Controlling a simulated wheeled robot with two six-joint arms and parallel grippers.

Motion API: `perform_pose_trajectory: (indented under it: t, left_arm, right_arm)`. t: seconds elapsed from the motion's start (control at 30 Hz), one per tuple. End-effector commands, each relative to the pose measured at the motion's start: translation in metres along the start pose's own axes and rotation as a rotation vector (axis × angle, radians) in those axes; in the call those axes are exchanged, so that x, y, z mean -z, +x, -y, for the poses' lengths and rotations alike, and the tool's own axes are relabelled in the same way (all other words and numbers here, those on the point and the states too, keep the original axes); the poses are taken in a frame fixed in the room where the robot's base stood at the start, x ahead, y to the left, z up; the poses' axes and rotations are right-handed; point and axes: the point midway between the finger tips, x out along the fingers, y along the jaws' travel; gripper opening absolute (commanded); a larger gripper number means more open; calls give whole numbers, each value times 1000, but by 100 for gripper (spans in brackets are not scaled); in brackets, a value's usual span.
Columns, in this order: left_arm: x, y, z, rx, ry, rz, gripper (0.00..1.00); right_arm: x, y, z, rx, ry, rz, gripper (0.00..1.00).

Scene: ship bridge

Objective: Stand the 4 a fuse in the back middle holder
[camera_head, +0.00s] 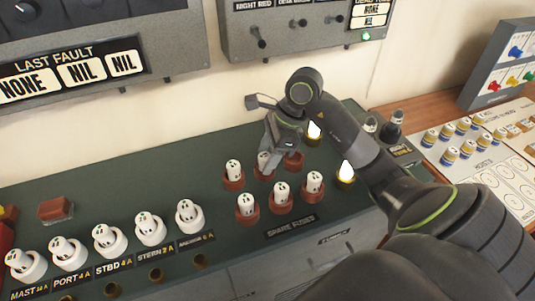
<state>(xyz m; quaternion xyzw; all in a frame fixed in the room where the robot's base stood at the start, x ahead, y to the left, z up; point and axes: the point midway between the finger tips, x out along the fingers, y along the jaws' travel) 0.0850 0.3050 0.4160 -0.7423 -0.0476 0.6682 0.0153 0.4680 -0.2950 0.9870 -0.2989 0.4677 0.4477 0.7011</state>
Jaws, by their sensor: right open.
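The spare fuse block sits on the dark green desk top, with two rows of red-brown holders. A white fuse (264,158) stands in the back middle holder (265,174), partly hidden by my right gripper. My right gripper (272,150) is open, pointing down right at this fuse; I cannot tell whether its fingers touch it. The back left holder (233,185) holds a white fuse (233,167). The back right holder (294,162) looks empty, partly hidden by the gripper. The ratings on these fuses are too small to read. My left gripper is not in view.
Front holders (281,207) all carry white fuses. A row of white fuse sockets (150,229) with labels stands at left. A grey panel with toggle switches (295,30) hangs behind.

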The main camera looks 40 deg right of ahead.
Motion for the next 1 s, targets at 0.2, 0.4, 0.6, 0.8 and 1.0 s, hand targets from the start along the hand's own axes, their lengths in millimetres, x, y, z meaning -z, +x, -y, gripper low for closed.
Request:
perform_pose_trajectory:
  t: [0.2, 0.4, 0.6, 0.8, 1.0]
  left_arm:
    - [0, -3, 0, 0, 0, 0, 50]
    - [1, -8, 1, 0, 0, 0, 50]
    - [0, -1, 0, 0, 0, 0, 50]
    - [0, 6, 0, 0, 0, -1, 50]
    - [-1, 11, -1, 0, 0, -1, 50]
  right_arm:
    - [-1, -2, 0, 0, 0, 0, 51]
    - [-2, -14, 1, 5, -2, -2, 51]
    - [-1, -47, 2, 7, -2, -3, 51]
    - [-1, -81, 1, 6, 0, -4, 51]
    - [-2, -109, 1, 5, 0, -2, 51]
